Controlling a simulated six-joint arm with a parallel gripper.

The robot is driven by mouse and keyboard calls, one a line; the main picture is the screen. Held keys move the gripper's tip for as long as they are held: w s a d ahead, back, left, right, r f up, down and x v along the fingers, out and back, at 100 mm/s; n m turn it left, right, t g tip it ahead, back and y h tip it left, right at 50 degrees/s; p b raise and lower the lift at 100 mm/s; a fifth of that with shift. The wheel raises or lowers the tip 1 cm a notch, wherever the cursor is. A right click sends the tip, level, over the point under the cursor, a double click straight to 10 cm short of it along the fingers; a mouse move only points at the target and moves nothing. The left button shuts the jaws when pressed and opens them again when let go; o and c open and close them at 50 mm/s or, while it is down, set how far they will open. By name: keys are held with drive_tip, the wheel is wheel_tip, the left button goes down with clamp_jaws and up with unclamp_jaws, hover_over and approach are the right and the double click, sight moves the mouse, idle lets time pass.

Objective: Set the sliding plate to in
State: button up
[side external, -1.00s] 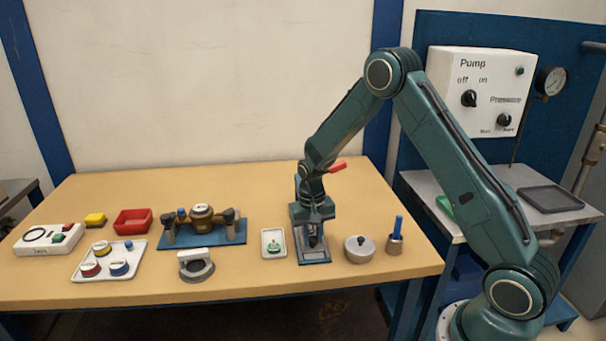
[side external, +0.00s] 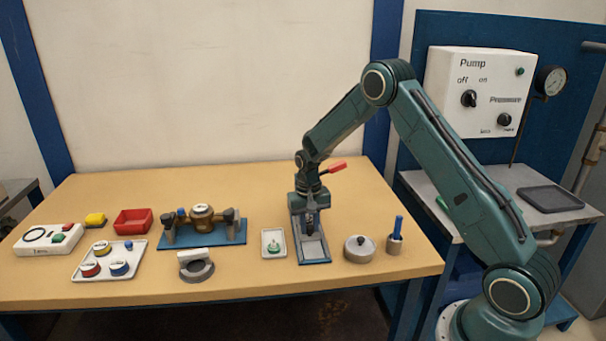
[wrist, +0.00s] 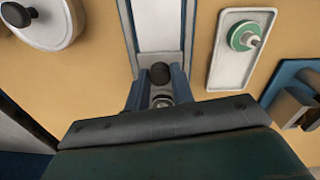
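The sliding plate (wrist: 172,62) is a pale grey slab with a dark round knob (wrist: 160,71), on a long blue-edged rail base (side external: 318,256). In the side view, the bare front of the rail shows, and the plate is mostly hidden behind my gripper (side external: 311,226). In the wrist view, my gripper (wrist: 160,90) has a finger close on each side of the knob and appears shut on it. A red handle (side external: 337,167) sticks out behind my wrist.
A white tray with a green-based part (side external: 273,244) lies close left of the rail. A round lidded pot (side external: 360,249) and a cup with a blue-handled tool (side external: 395,238) stand right. A grey ring clamp (side external: 195,265) and blue-based fixture (side external: 203,235) are farther left.

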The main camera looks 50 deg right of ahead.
drive_tip(key=o, duration=0.4)
drive_tip(key=shift+r, duration=0.15)
wheel_tip(320, 180, up, 14)
drive_tip(key=shift+w+a+f, duration=0.15)
drive_tip(key=shift+a+f, duration=0.1)
idle(0.3)
